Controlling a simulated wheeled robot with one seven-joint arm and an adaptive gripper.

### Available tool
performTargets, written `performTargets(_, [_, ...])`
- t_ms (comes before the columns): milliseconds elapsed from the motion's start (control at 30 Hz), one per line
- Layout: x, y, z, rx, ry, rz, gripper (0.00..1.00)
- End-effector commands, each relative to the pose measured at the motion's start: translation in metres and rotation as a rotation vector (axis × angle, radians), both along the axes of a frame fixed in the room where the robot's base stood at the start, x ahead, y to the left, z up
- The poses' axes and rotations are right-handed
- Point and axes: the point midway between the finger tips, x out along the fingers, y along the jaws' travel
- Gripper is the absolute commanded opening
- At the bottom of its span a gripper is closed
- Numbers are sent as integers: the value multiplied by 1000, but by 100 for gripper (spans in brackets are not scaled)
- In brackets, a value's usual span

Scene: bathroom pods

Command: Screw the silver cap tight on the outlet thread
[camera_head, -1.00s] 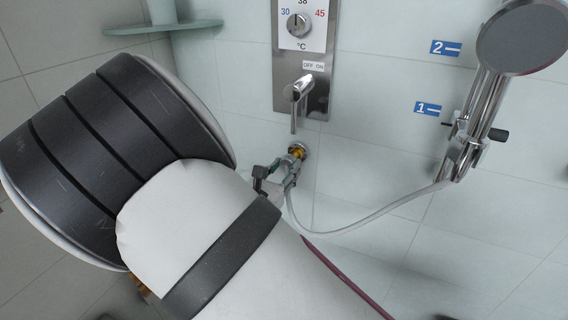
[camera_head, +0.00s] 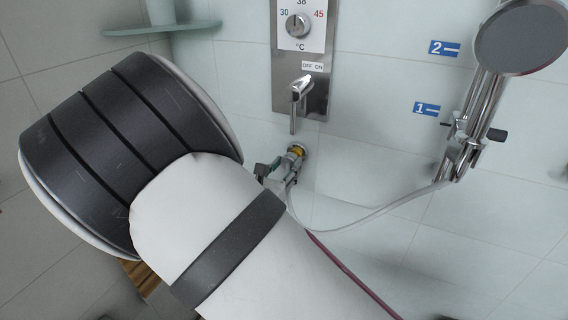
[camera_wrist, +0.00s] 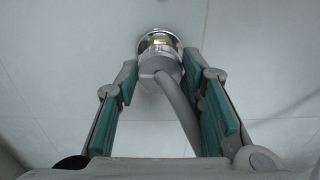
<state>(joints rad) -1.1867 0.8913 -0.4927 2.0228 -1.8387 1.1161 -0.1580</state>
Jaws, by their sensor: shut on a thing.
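The outlet (camera_head: 298,149) comes out of the wall below the shower control panel, and a bit of yellow brass thread shows at it. The silver cap (camera_wrist: 158,72) sits at the outlet, with a grey hose (camera_wrist: 180,105) bending down from it; a narrow yellow band shows beyond the cap in the wrist view. My gripper (camera_wrist: 160,68) is shut on the cap, with one green-padded finger on each side. In the head view my gripper (camera_head: 272,170) is small and partly hidden by my arm. How far the cap is turned on cannot be told.
The hose runs right to a hand shower (camera_head: 522,38) on a wall holder. The control panel (camera_head: 302,60) with its lever (camera_head: 297,100) is just above the outlet. A pale green shelf (camera_head: 165,28) is at the upper left. The wall right of the outlet is mostly clear.

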Motion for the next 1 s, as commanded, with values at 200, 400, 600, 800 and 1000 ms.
performTargets(200, [5, -1, 0, 0, 0, 1, 14])
performTargets(400, [9, -3, 0, 0, 0, 1, 14])
performTargets(600, [13, -5, 0, 0, 0, 0, 40])
performTargets(800, [12, -5, 0, 0, 0, 0, 59])
performTargets(1000, [12, -4, 0, 0, 0, 1, 59])
